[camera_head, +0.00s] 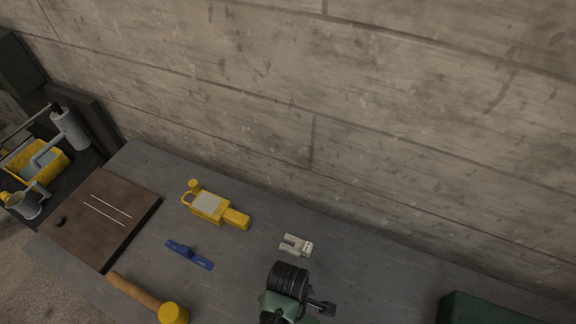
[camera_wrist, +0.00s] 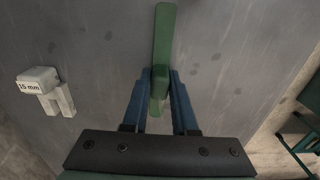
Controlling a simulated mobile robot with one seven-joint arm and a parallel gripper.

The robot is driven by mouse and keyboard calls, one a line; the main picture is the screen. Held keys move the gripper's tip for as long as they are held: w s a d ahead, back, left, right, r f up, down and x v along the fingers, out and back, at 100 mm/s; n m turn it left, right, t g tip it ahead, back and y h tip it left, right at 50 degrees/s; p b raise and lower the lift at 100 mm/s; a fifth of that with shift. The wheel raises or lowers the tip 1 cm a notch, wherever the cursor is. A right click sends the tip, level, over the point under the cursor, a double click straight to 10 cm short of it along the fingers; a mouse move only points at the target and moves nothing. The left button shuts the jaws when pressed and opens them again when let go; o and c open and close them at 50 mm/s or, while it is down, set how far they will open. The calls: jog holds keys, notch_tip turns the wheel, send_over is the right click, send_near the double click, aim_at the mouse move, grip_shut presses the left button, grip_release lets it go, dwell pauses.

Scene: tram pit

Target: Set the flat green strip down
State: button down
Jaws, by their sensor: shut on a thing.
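In the wrist view the flat green strip (camera_wrist: 163,52) sits between the blue fingers of my gripper (camera_wrist: 160,88). My gripper is shut on it. The strip extends forward, past the fingertips, over the grey bench top. I cannot tell whether the strip touches the bench. In the head view my dark wrist and gripper (camera_head: 291,290) are at the bottom middle over the bench; the strip and the fingers are hidden there.
The grey bench (camera_head: 370,285) holds a white block marked 15 mm (camera_head: 297,245), a yellow tool (camera_head: 215,207), a blue piece (camera_head: 189,254), a mallet (camera_head: 172,313) and a brown board (camera_head: 90,225). A green box (camera_head: 485,310) is at right. A concrete wall (camera_head: 330,110) stands behind.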

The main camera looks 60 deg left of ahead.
jog(key=shift+f, duration=0.2)
jog(key=c, duration=0.7)
grip_release()
